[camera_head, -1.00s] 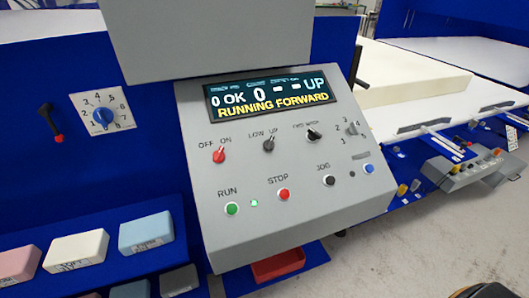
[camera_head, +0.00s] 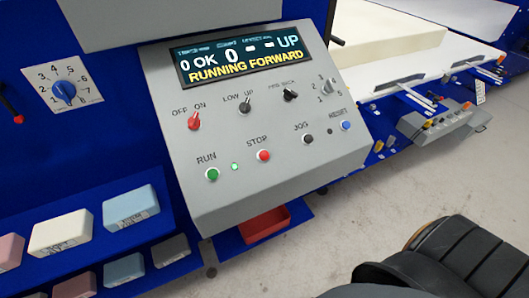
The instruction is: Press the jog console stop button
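The jog console (camera_head: 310,165) is a grey sloped panel in the middle of the head view. Its red stop button (camera_head: 264,155) sits under the STOP label, between the green run button (camera_head: 212,174) and the black jog button (camera_head: 308,139). The display (camera_head: 238,60) reads "RUNNING FORWARD", and a small green lamp (camera_head: 235,167) beside the run button is lit. A black ribbed part of my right arm shows at the lower right, well apart from the console. I see no fingertips of either gripper, and nothing touches the stop button.
Foam blocks, including a white one (camera_head: 60,234) and a blue one (camera_head: 131,208), lie on blue shelves at the lower left. A red tray (camera_head: 264,224) sits below the console. A large pale foam slab (camera_head: 400,45) lies behind. Open floor is at right.

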